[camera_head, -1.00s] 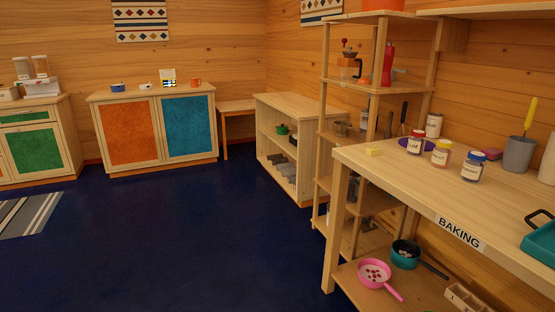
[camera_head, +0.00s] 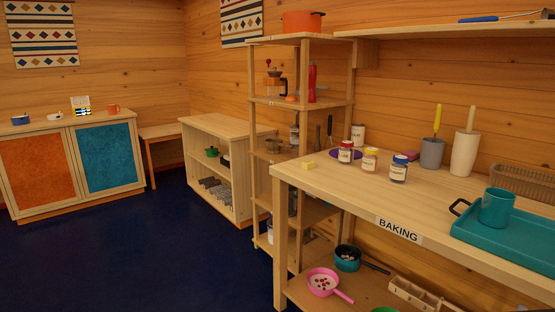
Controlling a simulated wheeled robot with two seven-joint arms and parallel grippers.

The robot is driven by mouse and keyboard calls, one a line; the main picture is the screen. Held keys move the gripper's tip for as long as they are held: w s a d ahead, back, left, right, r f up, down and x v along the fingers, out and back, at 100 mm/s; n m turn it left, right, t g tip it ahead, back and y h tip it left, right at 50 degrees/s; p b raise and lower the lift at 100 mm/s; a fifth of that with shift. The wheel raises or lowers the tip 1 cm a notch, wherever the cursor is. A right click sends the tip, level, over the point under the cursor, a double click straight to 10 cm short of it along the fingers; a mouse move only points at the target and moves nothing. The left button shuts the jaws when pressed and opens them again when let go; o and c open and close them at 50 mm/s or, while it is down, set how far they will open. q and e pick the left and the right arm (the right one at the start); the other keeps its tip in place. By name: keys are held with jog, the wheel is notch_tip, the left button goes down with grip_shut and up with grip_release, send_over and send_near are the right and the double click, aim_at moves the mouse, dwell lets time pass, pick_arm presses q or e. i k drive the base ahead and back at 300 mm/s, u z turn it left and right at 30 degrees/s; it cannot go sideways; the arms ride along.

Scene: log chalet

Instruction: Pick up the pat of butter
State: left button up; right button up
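A small yellow block that looks like the pat of butter (camera_head: 308,165) lies on the wooden baking table (camera_head: 340,192), near its far left corner. Nothing covers it. A jar with a red lid (camera_head: 346,152) and a purple plate stand to its right. Neither of my grippers shows in the head view.
A jar with a yellow lid (camera_head: 370,160) and one with a blue lid (camera_head: 399,168) stand right of the butter. A teal tray (camera_head: 510,243) with a teal mug (camera_head: 496,207) is at the right. A shelf rack (camera_head: 253,190) stands behind the table's left end. Blue floor is clear at left.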

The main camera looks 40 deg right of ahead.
aim_at(308, 165)
jog(key=z, duration=0.05)
jog(key=i, duration=2.6)
jog(key=z, duration=0.95)
jog(key=i, duration=1.45)
jog(key=z, duration=1.9)
jog(key=i, duration=0.65)
jog(key=z, duration=0.4)
